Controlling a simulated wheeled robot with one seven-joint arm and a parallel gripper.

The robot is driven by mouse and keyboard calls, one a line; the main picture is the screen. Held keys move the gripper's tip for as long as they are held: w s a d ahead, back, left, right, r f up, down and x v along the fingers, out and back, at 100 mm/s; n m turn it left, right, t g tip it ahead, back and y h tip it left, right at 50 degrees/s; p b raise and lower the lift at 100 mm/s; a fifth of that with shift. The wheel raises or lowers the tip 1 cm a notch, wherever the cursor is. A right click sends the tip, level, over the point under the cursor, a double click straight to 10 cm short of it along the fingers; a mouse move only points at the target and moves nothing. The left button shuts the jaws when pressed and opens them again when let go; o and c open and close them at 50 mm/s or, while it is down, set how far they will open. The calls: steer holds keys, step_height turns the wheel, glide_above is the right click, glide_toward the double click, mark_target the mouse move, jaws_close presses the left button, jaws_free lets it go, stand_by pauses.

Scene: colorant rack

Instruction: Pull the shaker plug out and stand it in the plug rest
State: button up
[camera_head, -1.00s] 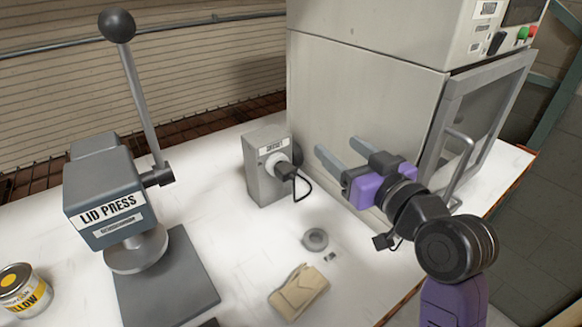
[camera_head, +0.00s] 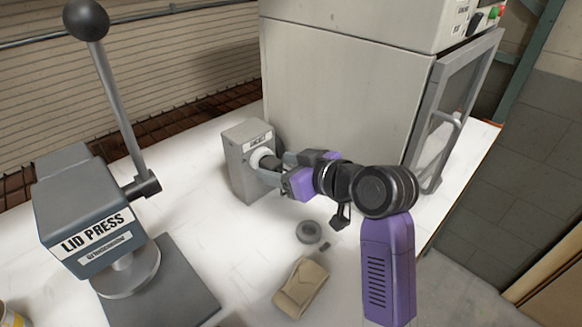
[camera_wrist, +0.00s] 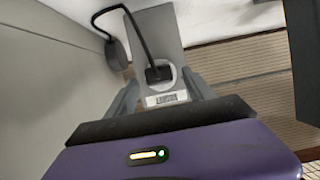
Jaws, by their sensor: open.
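The black shaker plug (camera_wrist: 158,73) sits in the round white socket of a grey outlet box (camera_head: 240,178); its cable runs to a dark fitting on the cabinet side in the wrist view. In the head view the plug (camera_head: 269,162) is partly covered by my gripper (camera_head: 270,168). My gripper is open, its fingers pointing at the socket. In the wrist view the fingers lie either side of the plug; I cannot tell whether they touch it. A grey round ring (camera_head: 309,232), perhaps the plug rest, lies on the table in front of the box.
A large grey cabinet (camera_head: 340,95) with an open door (camera_head: 432,130) stands behind my arm. A lid press (camera_head: 90,215) with a tall lever stands at left. A folded tan cloth (camera_head: 301,288) lies near the front. White table is bare between press and box.

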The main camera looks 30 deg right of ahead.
steer(key=shift+w+a+f, duration=0.2)
steer(key=shift+w+f, duration=0.1)
steer(key=shift+w, duration=0.3)
jaws_close()
steer(key=shift+s+d+p, duration=0.25)
steer(key=shift+s+p, duration=0.1)
steer(key=shift+s, duration=0.35)
stand_by(0.4)
steer(key=shift+s+d+p, duration=0.2)
steer(key=shift+s+p, duration=0.05)
steer(key=shift+s, duration=0.45)
steer(key=shift+s+d+p, duration=0.2)
steer(key=shift+s, duration=0.5)
steer(key=shift+s+d+p, duration=0.15)
steer(key=shift+s+d, duration=0.05)
steer(key=shift+s, duration=0.45)
steer(key=shift+s+d+p, duration=0.1)
steer(key=shift+s+d, duration=0.15)
steer(key=shift+s, duration=0.35)
steer(key=shift+s+d+p, duration=0.15)
steer(key=shift+s+d, duration=0.05)
steer(key=shift+s, duration=0.45)
